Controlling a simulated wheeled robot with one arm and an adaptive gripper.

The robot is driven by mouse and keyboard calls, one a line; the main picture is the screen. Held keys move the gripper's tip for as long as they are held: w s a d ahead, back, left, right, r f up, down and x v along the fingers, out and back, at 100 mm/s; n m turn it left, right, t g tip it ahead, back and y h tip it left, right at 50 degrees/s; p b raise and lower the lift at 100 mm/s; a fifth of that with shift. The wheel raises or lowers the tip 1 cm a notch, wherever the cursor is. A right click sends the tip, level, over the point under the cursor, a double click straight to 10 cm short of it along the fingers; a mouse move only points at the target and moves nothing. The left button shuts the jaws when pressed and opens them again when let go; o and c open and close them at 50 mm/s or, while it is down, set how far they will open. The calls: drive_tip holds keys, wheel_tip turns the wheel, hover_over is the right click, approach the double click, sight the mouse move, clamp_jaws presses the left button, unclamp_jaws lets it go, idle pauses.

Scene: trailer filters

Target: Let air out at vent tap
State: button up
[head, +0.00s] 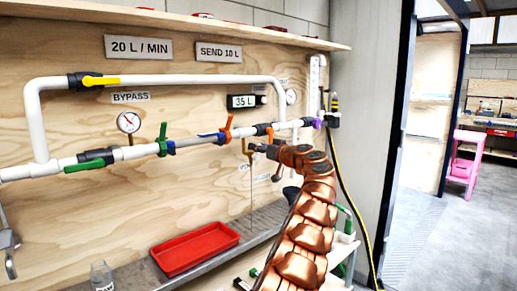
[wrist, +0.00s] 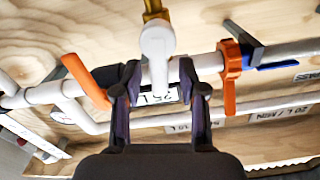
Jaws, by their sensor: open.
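My gripper (head: 260,149) is at the end of my copper-coloured arm, close in front of the lower white pipe line. In the wrist view my gripper (wrist: 160,78) is open, its two dark fingers on either side of a white round-ended fitting (wrist: 158,42) with a brass part (wrist: 155,10) beyond it. This may be the vent tap; I see no name on it. I cannot tell whether the fingers touch it. In the head view a thin brass stem (head: 251,185) hangs down just left of my gripper.
Orange handles (head: 226,130) and a green-handled valve (head: 162,140) sit on the lower pipe beside a gauge (head: 129,122). A yellow-handled valve (head: 93,81) is on the bypass pipe. A red tray (head: 195,248) lies empty on the bench below.

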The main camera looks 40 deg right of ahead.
clamp_jaws()
drive_tip(key=shift+d+m, duration=0.1)
drive_tip(key=shift+m, duration=0.2)
drive_tip(key=shift+d+f+m+p, duration=0.55)
drive_tip(key=shift+m+p, duration=0.9)
drive_tip(key=shift+m, duration=1.1)
drive_tip(key=shift+d+f+m+p, duration=0.6)
drive_tip(key=shift+m+p, duration=0.9)
drive_tip(key=shift+m, duration=1.1)
drive_tip(key=shift+d+f+m+p, duration=0.55)
drive_tip(key=shift+m+p, duration=0.9)
drive_tip(key=shift+m, duration=1.1)
drive_tip(key=shift+a+f, duration=0.15)
drive_tip(key=shift+f, duration=0.15)
unclamp_jaws()
drive_tip(key=shift+s, duration=0.1)
